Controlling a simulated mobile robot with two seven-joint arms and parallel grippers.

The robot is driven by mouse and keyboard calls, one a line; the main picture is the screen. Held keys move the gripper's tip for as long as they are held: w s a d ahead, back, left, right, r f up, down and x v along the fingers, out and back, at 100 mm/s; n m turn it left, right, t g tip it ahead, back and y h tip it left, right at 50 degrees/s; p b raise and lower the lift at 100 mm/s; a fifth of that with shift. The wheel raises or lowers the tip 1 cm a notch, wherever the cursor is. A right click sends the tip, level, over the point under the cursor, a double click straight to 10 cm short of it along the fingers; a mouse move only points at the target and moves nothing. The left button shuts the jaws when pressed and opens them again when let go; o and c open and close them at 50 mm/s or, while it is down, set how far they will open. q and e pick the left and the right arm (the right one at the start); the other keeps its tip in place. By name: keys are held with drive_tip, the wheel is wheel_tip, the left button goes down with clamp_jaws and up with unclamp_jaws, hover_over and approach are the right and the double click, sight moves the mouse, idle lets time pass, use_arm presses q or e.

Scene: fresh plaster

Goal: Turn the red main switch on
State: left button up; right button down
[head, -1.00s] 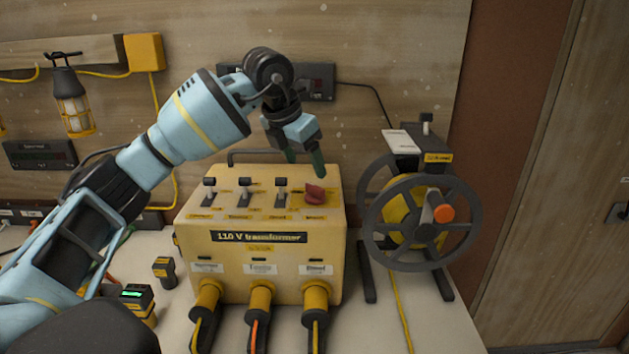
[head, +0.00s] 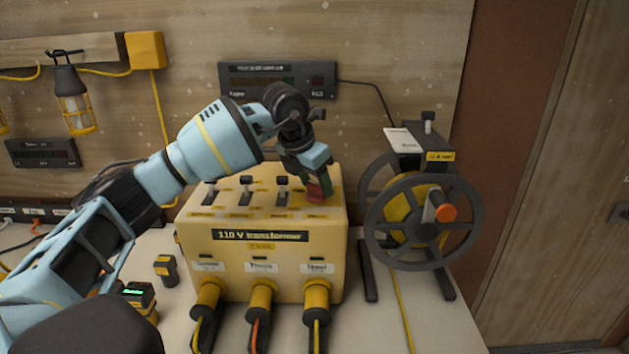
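The yellow 110 V transformer (head: 200,245) stands on the bench. Its red main switch (head: 315,193) is at the right end of the top panel, partly hidden by my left gripper (head: 318,185). My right gripper is not in view.
Several black toggle levers, such as the middle one (head: 245,190), stand left of the red switch. Thick cables plug into the front. A cable reel (head: 420,220) stands close on the right. A black wall panel (head: 278,80) is behind. Small yellow-black devices (head: 165,268) lie on the left.

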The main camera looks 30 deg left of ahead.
use_arm(q)
drive_tip(key=c, duration=0.5)
